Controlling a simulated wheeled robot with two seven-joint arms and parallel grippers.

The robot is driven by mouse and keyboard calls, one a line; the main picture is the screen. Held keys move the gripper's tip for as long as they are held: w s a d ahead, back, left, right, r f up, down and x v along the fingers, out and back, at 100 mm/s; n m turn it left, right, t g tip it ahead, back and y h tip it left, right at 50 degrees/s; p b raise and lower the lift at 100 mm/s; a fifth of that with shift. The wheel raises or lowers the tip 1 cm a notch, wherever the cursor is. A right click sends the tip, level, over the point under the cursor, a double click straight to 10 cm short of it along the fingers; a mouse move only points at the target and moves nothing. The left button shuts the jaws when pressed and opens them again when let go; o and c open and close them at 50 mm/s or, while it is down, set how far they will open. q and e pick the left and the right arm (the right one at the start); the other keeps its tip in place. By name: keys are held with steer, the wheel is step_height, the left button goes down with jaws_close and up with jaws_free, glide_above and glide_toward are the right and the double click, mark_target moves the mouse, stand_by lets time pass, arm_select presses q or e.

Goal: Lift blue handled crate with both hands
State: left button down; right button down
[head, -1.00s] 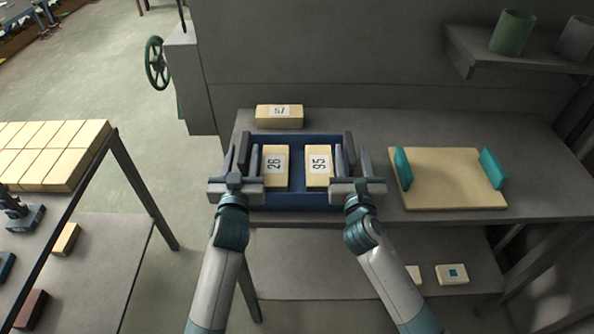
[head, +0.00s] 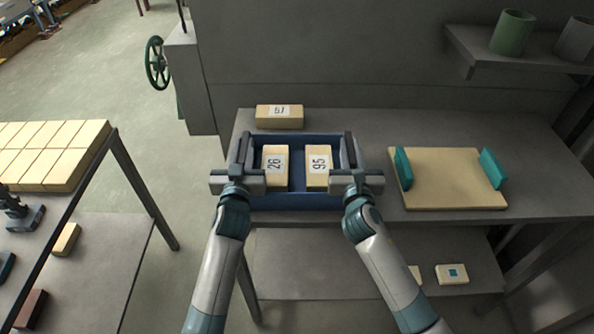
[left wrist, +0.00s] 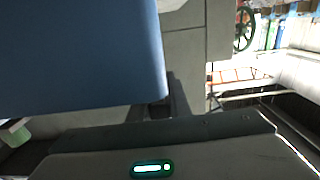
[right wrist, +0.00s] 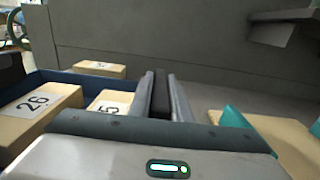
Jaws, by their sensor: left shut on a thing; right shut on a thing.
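The blue handled crate (head: 296,201) sits on the grey bench, with a dark handle on its left side and another on its right. It holds two cream blocks, marked 26 (head: 275,166) and 95 (head: 319,166). My left gripper (head: 246,152) is shut on the left handle. My right gripper (head: 349,152) is shut on the right handle, whose dark bar (right wrist: 160,95) stands between its fingers in the right wrist view. In the left wrist view the crate's blue wall (left wrist: 80,60) fills the upper left, and the left fingers are mostly hidden.
A cream block marked 57 (head: 279,116) lies behind the crate. A cream board with teal handles (head: 450,180) lies to the right on the bench. A shelf with a green cup (head: 512,33) is at upper right. A table with cream blocks (head: 50,155) stands at left.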

arm_select(q)
steer(key=shift+w+r, duration=0.1)
steer(key=shift+r, duration=0.05)
arm_select(e)
steer(key=shift+w+r, duration=0.1)
steer(key=shift+r, duration=0.05)
arm_select(q)
steer(key=shift+r, duration=0.1)
